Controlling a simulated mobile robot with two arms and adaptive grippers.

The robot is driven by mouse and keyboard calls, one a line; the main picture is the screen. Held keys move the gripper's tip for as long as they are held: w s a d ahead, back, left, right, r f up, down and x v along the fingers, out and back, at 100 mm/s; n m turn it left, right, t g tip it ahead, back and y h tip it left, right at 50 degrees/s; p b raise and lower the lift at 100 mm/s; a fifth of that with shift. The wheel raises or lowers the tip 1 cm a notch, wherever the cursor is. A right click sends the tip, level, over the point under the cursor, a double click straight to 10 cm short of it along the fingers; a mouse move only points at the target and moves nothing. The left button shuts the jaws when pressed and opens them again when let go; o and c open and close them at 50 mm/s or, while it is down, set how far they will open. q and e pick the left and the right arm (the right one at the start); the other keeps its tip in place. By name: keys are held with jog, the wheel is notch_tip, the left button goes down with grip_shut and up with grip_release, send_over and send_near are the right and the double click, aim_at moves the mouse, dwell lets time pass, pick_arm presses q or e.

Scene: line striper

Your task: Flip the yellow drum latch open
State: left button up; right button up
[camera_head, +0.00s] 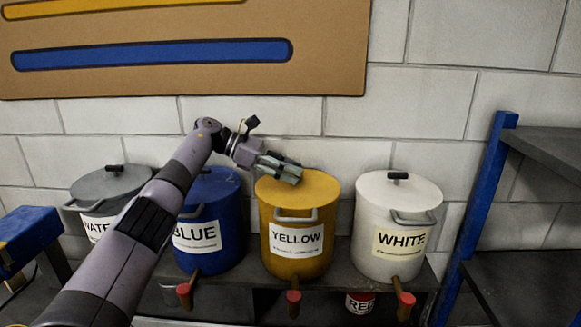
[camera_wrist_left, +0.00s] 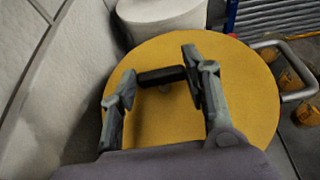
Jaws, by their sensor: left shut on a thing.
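The yellow drum (camera_head: 297,245) stands on a shelf between the blue and white drums, with a "YELLOW" label and a grey side handle. In the left wrist view its round yellow lid (camera_wrist_left: 245,95) fills the middle. A short black latch handle (camera_wrist_left: 160,76) lies on the lid. My left gripper (camera_head: 288,171) is over the lid, its fingers (camera_wrist_left: 160,68) at the two ends of the black handle, shut on it. In the head view the gripper hides that handle. My right gripper is not in view.
The blue drum (camera_head: 215,235) and grey water drum (camera_head: 110,183) stand to the left, the white drum (camera_head: 398,225) to the right. Red-tipped taps stick out below the drums. A blue-framed rack (camera_head: 490,190) is at the right; the block wall is close behind.

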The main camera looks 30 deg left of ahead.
pick_arm(q)
jog(key=shift+f, duration=0.1)
jog(key=o, duration=1.2)
jog(key=shift+c, duration=0.2)
jog(key=v, duration=0.7)
jog(key=shift+a+r, duration=0.15)
jog(key=shift+r, duration=0.05)
